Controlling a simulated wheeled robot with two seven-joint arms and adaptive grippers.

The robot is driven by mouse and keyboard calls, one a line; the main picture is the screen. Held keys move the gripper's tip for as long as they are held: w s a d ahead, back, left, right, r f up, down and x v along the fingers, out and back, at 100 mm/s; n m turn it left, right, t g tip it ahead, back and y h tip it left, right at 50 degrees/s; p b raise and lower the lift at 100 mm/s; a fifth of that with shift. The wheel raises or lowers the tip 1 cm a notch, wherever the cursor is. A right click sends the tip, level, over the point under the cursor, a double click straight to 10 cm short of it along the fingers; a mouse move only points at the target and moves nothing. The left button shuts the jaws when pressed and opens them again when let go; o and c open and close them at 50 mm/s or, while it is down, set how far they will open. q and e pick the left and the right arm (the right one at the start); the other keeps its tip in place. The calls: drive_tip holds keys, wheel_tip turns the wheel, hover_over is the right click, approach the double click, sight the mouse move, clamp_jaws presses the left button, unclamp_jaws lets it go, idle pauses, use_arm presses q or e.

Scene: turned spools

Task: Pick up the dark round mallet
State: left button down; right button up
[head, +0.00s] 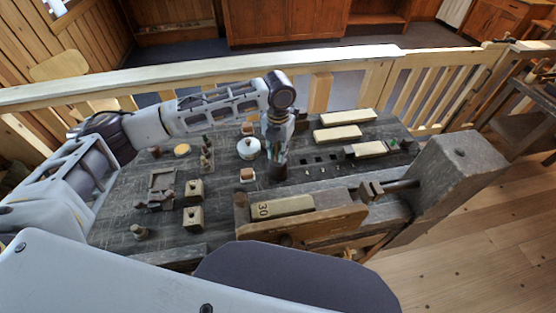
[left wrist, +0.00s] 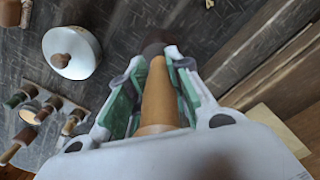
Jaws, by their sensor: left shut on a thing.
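The dark round mallet has a tan handle (left wrist: 158,102) and a dark round head (left wrist: 153,46) in the left wrist view. My left gripper (left wrist: 155,75) is shut on the handle, with a green-padded finger on each side. In the head view my left gripper (head: 277,146) points down over the middle of the workbench, and the dark mallet head (head: 278,172) shows below its fingers. I cannot tell whether the head touches the bench top. My right gripper is not in view.
A white lidded pot (head: 249,149) stands just left of the gripper; it also shows in the left wrist view (left wrist: 72,52). Pale wooden blocks (head: 337,133) lie to the right. A vise with a block marked 30 (head: 282,207) is at the front. Small wooden pieces (head: 193,216) stand at left.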

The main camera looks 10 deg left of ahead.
use_arm(q)
drive_tip(key=shift+r, duration=0.15)
drive_tip(key=shift+r, duration=4.9)
drive_tip(key=c, duration=1.9)
unclamp_jaws()
clamp_jaws()
drive_tip(key=shift+r, duration=0.1)
